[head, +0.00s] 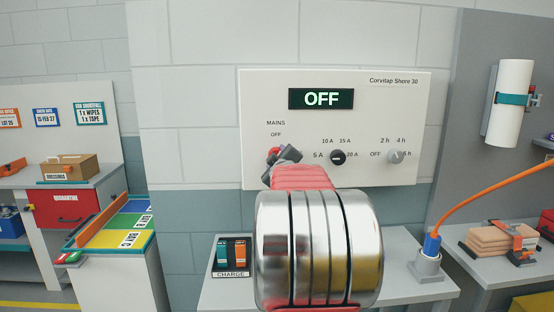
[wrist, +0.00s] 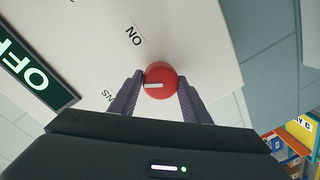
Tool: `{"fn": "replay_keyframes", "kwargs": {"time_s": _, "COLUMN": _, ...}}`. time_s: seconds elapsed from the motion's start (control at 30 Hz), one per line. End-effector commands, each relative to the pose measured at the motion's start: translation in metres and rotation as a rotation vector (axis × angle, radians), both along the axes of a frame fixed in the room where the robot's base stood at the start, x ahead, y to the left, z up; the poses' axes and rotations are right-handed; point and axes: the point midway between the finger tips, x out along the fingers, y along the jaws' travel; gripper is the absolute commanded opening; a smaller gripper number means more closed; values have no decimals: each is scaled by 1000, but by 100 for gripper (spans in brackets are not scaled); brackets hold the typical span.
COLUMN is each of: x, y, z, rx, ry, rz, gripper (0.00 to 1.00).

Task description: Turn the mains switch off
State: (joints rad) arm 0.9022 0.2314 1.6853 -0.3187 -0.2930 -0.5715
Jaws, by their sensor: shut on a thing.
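The mains switch is a round red knob (wrist: 161,80) with a white pointer mark, on the pale panel (head: 405,95). In the head view the knob (head: 272,153) shows beside my fingers, below the words MAINS and OFF. My gripper (wrist: 158,88) is shut on the knob, one finger on each side; it shows in the head view too (head: 281,155). In the wrist view the mark points left, toward the partly hidden MAINS lettering; an ON label (wrist: 133,36) lies above left.
Two other dials, an amp dial (head: 338,157) and an hour dial (head: 396,156), sit right of the switch. A blue plug with an orange cable (head: 432,245) stands in a holder at the right. A charge rack (head: 232,255) is below the panel.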

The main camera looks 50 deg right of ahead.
Motion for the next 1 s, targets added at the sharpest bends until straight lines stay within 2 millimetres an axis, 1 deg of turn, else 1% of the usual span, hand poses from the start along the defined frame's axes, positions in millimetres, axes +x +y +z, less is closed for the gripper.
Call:
{"fn": "replay_keyframes", "kwargs": {"time_s": 0.07, "x": 2, "y": 1, "z": 2, "rx": -43, "ry": 41, "rz": 3, "gripper": 21}}
{"fn": "replay_keyframes", "kwargs": {"time_s": 0.6, "x": 3, "y": 2, "z": 1, "rx": -288, "ry": 324, "rz": 3, "gripper": 21}}
{"fn": "replay_keyframes", "kwargs": {"time_s": 1.0, "x": 3, "y": 3, "z": 0, "rx": -365, "ry": 413, "rz": 4, "gripper": 21}}
